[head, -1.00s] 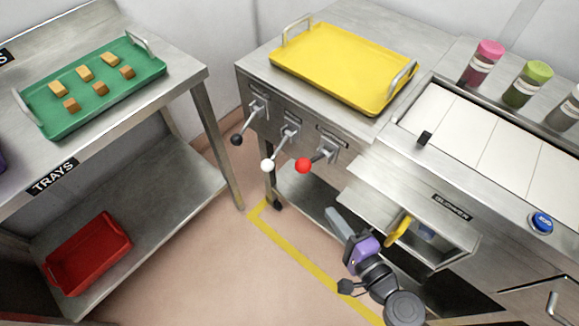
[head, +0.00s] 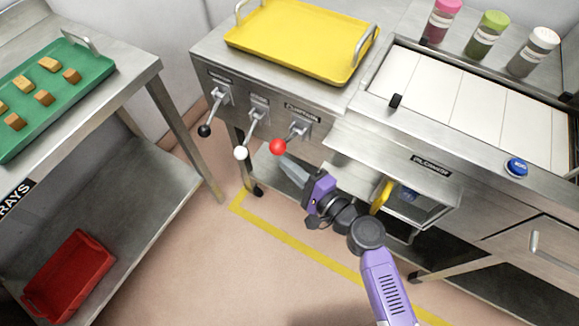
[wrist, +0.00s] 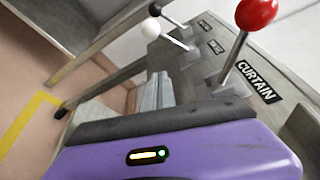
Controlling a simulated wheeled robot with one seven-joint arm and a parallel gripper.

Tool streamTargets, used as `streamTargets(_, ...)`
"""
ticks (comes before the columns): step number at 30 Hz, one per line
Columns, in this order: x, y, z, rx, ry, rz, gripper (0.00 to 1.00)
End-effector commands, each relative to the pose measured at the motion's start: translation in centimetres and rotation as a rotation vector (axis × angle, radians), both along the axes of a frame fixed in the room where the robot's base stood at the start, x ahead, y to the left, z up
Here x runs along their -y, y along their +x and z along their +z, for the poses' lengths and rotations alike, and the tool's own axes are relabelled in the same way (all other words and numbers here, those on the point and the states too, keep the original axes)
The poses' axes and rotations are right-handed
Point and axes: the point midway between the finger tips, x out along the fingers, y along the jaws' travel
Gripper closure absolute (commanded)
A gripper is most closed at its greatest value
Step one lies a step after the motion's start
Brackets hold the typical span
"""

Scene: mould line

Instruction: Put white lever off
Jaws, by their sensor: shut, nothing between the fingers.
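The white lever (head: 241,152) is the middle one of three on the machine's front panel. Its white ball hangs down and to the left of its pivot; the ball also shows in the wrist view (wrist: 151,27). The black lever (head: 204,130) is to its left and the red lever (head: 278,147), labelled CURTAIN, to its right; both also show in the wrist view. My gripper (head: 284,166) is shut and empty. In the head view its tips are just below the red ball and to the right of the white ball, apart from the white lever.
A yellow tray (head: 300,42) lies on the machine top above the levers. An open compartment with a yellow handle (head: 381,197) is right of my gripper. A shelf table with a green tray (head: 88,72) and a red bin (head: 70,276) stands left. Floor between is clear.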

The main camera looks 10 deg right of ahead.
Motion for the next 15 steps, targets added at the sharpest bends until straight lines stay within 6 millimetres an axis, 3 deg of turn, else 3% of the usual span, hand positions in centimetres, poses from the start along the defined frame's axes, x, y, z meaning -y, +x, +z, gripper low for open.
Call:
streamTargets(10,-3.9,5.7,-0.5,0.001,0.0,0.002,1.0)
streamTargets(15,-6.1,4.5,0.2,-0.001,-0.001,0.003,1.0)
